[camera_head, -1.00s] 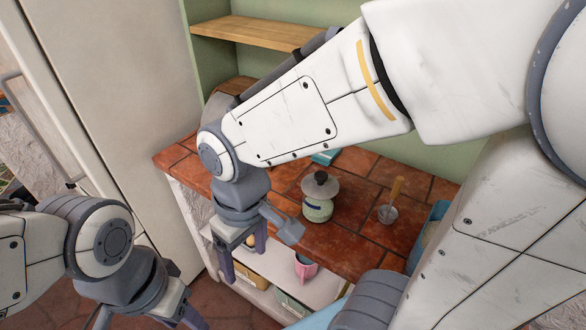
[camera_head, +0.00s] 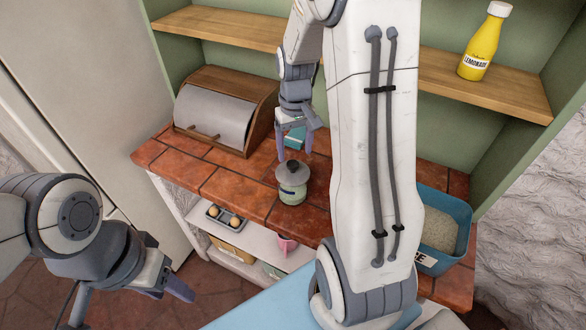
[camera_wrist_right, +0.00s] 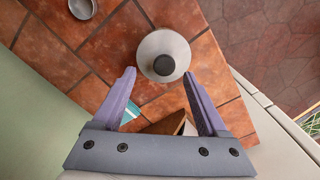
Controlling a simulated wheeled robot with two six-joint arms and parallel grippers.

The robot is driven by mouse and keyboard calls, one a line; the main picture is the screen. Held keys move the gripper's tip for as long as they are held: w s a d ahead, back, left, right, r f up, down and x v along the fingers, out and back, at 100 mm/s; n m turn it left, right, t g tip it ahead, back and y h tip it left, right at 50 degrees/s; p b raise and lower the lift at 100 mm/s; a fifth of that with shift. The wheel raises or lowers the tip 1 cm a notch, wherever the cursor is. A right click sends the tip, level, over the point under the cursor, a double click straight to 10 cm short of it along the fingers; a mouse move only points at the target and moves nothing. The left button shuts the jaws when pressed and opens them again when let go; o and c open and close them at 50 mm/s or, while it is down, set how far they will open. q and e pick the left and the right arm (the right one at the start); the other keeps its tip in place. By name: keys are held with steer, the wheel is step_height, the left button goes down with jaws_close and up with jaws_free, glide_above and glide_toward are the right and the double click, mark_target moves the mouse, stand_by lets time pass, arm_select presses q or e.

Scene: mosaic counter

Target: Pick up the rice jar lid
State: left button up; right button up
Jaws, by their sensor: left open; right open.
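The jar (camera_head: 292,193) stands upright on the tiled counter, pale green with a dark band. Its grey lid (camera_head: 291,173) with a dark round knob (camera_head: 292,165) sits on top. In the right wrist view the lid (camera_wrist_right: 164,42) and knob (camera_wrist_right: 164,65) lie just beyond and between the fingertips. My right gripper (camera_head: 295,156) is open and points down close to the lid, just behind it in the head view; it also shows open and empty in the right wrist view (camera_wrist_right: 159,73). My left gripper (camera_head: 130,308) is open and empty at lower left, away from the counter.
A bread box (camera_head: 215,115) stands at the counter's back left, with a teal item (camera_head: 294,136) beside it. A blue bin of grains (camera_head: 445,205) is at right. A lemonade bottle (camera_head: 484,42) stands on the shelf. Below are eggs (camera_head: 224,217) and a pink cup (camera_head: 284,245).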

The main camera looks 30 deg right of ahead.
mark_target(292, 163)
steer(key=f, duration=0.1)
steer(key=f+p, duration=0.1)
steer(key=f, duration=0.3)
steer(key=shift+a+p, duration=0.3)
steer(key=shift+p, duration=0.1)
steer(key=shift+w+f, duration=0.1)
steer(key=shift+f, duration=0.15)
jaws_close()
